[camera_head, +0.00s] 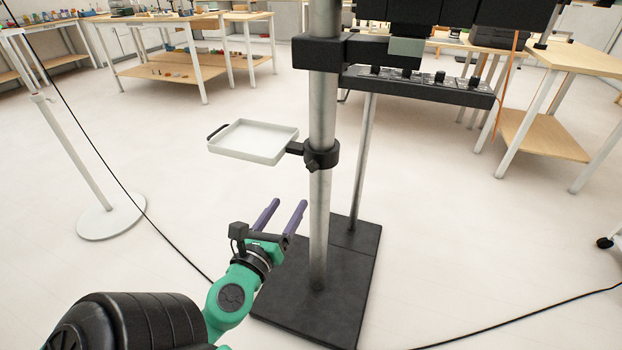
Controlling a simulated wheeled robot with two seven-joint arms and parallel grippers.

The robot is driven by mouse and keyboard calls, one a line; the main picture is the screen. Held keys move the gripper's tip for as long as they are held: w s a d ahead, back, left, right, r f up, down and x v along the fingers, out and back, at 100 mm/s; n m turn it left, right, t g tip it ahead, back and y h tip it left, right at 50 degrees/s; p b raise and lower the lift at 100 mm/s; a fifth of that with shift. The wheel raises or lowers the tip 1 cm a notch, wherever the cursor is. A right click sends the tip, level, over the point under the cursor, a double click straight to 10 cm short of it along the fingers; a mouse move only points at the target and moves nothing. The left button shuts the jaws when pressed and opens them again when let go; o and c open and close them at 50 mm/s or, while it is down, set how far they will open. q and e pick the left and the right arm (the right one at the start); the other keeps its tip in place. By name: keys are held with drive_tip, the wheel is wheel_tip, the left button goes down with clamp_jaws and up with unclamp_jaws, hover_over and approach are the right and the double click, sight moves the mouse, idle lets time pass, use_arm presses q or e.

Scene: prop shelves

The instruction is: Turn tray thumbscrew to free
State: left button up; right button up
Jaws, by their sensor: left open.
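The white tray (254,141) is held out to the left of a metal post (319,220) by a black clamp collar (333,153). The dark thumbscrew (313,165) shows small on the near lower side of the collar. My left gripper (287,207) is open and empty, with two purple fingers pointing up and away. In the picture it is below the tray and to the left of the post, apart from the thumbscrew. My right gripper is not in view.
The post stands on a black base plate (350,265), with a thinner second post behind. A black control bar (420,85) juts right above the collar. A white-footed stand (111,216) is at left. Black cables cross the floor; workbenches stand behind.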

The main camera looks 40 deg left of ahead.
use_arm(q)
drive_tip(key=p, duration=0.3)
approach(311, 168)
drive_tip(key=p+x, duration=0.1)
drive_tip(key=x, duration=0.7)
drive_tip(key=shift+w, duration=0.2)
clamp_jaws()
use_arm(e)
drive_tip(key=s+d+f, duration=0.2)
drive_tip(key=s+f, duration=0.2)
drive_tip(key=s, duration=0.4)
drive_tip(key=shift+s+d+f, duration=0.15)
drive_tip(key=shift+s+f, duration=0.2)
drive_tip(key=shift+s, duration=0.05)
